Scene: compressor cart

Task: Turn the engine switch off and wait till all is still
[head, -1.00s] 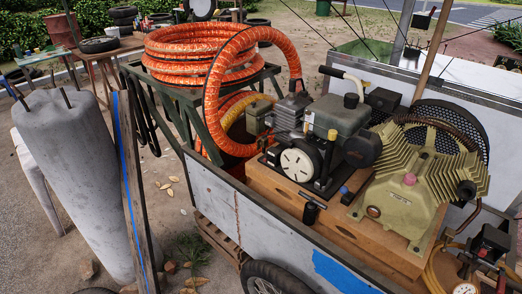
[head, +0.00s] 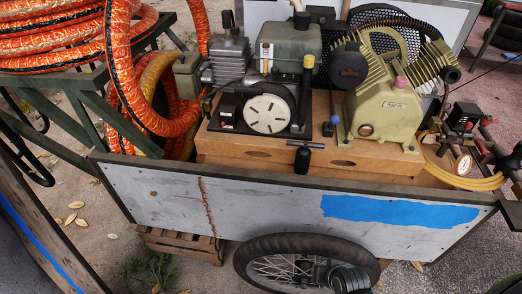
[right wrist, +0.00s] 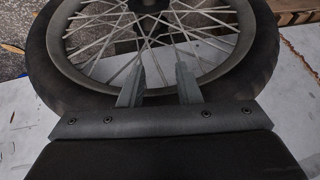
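The engine (head: 268,113) sits on the cart's wooden deck in the head view, with a pale round slotted cover on its front and a grey tank (head: 290,45) above. A dark box (head: 228,110) is left of the cover. I cannot make out which small part is the engine switch, or its position. My right gripper (right wrist: 158,82) shows in the right wrist view, its two fingers apart with nothing between them, in front of the spoked cart wheel (right wrist: 225,75). My left gripper is not in view.
The olive compressor (head: 385,112) stands right of the engine. A black T-handle (head: 304,157) is at the deck's front edge. Orange hose coils (head: 60,45) lie on a green stand at left. The cart's side panel (head: 270,212) and wheel (head: 255,262) face me. A gauge (head: 463,164) is at right.

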